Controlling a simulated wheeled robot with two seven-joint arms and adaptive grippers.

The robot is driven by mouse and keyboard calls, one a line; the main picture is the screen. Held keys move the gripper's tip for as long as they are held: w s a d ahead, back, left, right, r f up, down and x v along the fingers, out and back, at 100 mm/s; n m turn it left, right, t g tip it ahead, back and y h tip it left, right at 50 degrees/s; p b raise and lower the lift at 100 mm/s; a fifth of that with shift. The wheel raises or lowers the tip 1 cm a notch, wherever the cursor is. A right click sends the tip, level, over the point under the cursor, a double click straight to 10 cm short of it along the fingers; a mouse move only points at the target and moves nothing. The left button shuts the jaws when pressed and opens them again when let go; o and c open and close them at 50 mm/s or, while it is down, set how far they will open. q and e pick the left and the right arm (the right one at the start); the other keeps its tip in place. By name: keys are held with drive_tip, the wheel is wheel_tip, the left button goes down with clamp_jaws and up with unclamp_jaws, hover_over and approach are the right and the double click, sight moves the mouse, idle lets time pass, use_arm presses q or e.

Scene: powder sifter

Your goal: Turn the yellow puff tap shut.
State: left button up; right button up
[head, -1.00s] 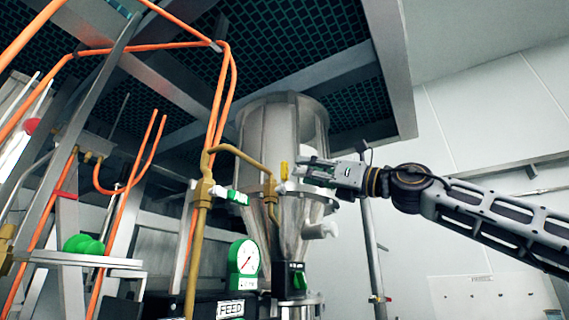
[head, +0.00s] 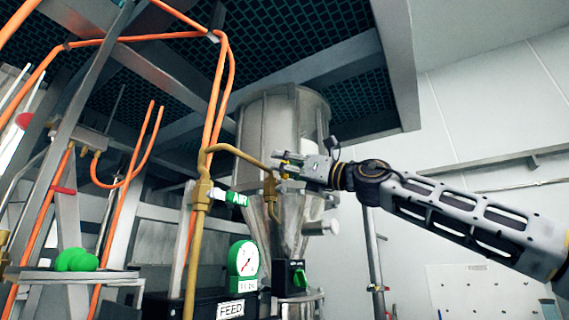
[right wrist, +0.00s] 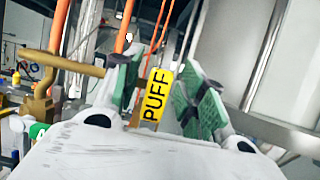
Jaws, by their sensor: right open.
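The yellow tap handle marked PUFF (right wrist: 155,95) stands between the two green-padded fingers of my right gripper (right wrist: 162,90) in the right wrist view. The fingers are open, with a visible gap on the handle's left; the right finger is close to its right edge, and I cannot tell whether it touches. In the head view my right gripper (head: 284,165) reaches in from the right to the end of the brass pipe (head: 237,152), in front of the metal hopper. There the fingers mostly hide the tap. My left gripper is not in view.
The steel hopper (head: 280,115) stands close behind the gripper. Left of it are a green-rimmed gauge (head: 243,258), a FEED label (head: 230,310) and orange pipes (head: 214,110). A green and black valve (head: 298,277) sits below. The right side by the wall is open.

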clamp_jaws()
idle(0.3)
idle(0.4)
